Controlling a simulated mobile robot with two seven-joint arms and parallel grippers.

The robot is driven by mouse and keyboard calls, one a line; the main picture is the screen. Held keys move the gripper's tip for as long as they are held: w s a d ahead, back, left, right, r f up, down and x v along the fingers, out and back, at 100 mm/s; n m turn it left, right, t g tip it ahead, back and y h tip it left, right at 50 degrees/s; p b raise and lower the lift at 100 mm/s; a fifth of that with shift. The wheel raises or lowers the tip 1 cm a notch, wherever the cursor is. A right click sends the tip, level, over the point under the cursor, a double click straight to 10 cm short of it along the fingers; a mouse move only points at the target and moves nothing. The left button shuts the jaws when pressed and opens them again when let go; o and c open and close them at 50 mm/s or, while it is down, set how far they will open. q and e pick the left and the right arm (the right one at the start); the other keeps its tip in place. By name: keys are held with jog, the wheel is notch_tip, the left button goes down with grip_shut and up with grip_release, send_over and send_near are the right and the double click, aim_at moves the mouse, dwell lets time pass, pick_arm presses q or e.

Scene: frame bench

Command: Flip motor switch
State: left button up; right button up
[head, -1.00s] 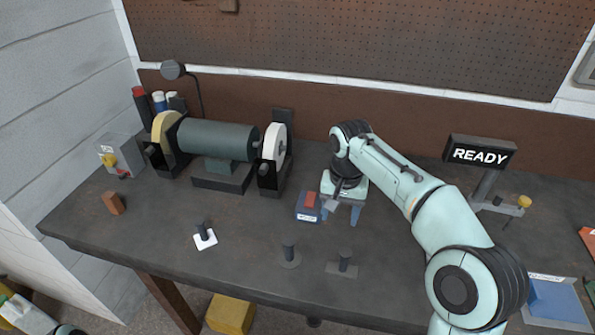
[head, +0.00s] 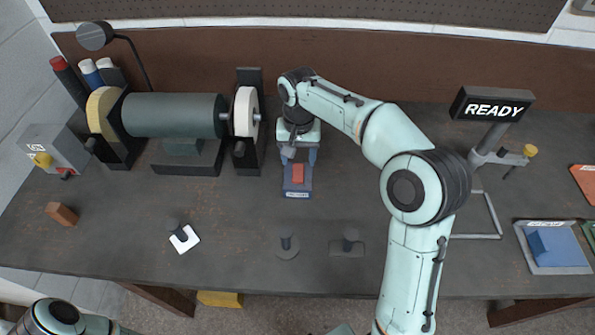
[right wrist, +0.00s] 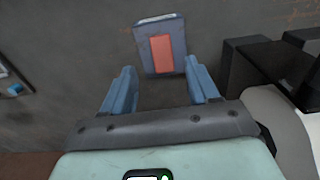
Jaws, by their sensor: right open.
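The motor switch is a small blue-grey box with a red rocker (head: 297,175). It sits on the bench just in front of the grinder's white wheel and to its right. In the right wrist view the switch (right wrist: 178,25) lies straight ahead, beyond and between the fingertips. My right gripper (head: 298,157) is open and empty, pointing down just behind the switch. In the right wrist view its two blue fingers (right wrist: 162,84) are spread apart, with a gap between them and the red rocker. My left gripper is not in view.
The bench grinder (head: 175,115) stands close on the left, its white wheel (head: 246,111) beside my right gripper. A READY sign (head: 492,104) stands at the right. Small dark posts (head: 286,242) stand in front. A blue block (head: 550,245) lies at far right.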

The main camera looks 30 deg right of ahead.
aim_at(297, 174)
notch_tip(297, 174, down, 7)
jog(key=shift+w+r+b, duration=0.1)
jog(key=shift+w+b, duration=0.05)
jog(key=shift+b, duration=0.2)
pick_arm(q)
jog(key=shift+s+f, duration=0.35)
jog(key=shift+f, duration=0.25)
pick_arm(e)
jog(key=c, duration=1.1)
jog(key=shift+o, duration=0.3)
jog(key=g+p, duration=0.1)
jog(key=p, duration=0.1)
jog(key=w+g+y+p, duration=0.1)
jog(key=p, duration=0.1)
jog(key=shift+w+d+r, duration=0.1)
jog(key=shift+d+r, duration=0.1)
jog(key=shift+r, duration=0.2)
jog(key=shift+w+f+g+y, duration=0.2)
jog(key=shift+f+g+y, duration=0.2)
jog(key=shift+g, duration=0.1)
jog(key=shift+d, duration=0.1)
jog(key=shift+s+r+g, duration=0.15)
jog(key=shift+s+g, duration=0.15)
jog(key=shift+s, duration=0.1)
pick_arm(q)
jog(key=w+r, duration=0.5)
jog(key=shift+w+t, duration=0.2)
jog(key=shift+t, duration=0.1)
pick_arm(e)
jog(key=shift+w, duration=0.1)
